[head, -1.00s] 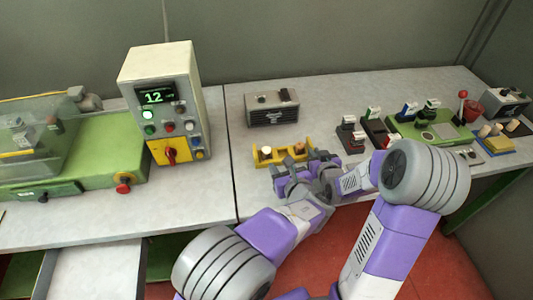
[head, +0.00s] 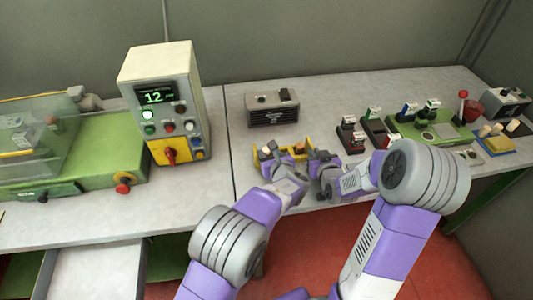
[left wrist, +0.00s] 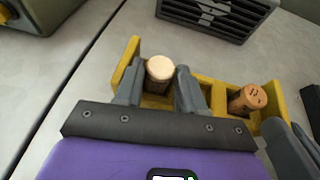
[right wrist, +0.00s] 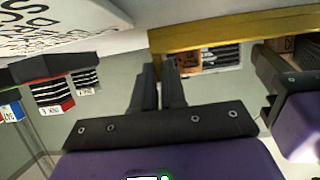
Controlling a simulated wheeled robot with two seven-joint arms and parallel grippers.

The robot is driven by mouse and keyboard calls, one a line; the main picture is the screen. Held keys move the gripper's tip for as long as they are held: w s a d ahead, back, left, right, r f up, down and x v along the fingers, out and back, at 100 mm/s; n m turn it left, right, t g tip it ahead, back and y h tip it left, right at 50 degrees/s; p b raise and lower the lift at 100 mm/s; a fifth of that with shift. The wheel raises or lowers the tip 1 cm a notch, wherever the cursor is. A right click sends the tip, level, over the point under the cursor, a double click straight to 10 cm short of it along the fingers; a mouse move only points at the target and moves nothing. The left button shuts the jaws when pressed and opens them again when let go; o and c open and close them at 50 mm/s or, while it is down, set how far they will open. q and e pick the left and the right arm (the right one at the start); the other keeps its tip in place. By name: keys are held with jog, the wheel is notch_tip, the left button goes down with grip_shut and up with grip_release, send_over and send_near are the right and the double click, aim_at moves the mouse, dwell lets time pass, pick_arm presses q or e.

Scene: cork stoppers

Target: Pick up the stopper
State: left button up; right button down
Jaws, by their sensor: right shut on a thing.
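A yellow tray (head: 309,146) with compartments stands on the bench; it also shows in the left wrist view (left wrist: 207,88). A pale-topped cork stopper (left wrist: 160,69) stands upright in its left compartment. A brown cork stopper (left wrist: 246,99) with dark marks on its top leans in the right compartment. My left gripper (left wrist: 160,88) is open, its fingers on either side of the pale-topped stopper. My right gripper (right wrist: 158,82) is shut at the tray's right end, apparently on its end wall (right wrist: 160,42). The exact contact is hidden. The fingers partly hide the tray in the head view.
A grey vented box (head: 272,108) stands behind the tray. A control box (head: 165,105) with a green display stands to the left. Dark blocks (head: 350,134) and a green fixture (head: 435,130) stand to the right. The bench left of the tray is clear.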

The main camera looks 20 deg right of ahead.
pick_arm(q)
jog(key=shift+c, duration=0.2)
jog(key=c, duration=0.6)
jog(key=shift+c, duration=0.2)
notch_tip(320, 180, up, 10)
pick_arm(e)
jog(key=c, duration=1.1)
grip_release()
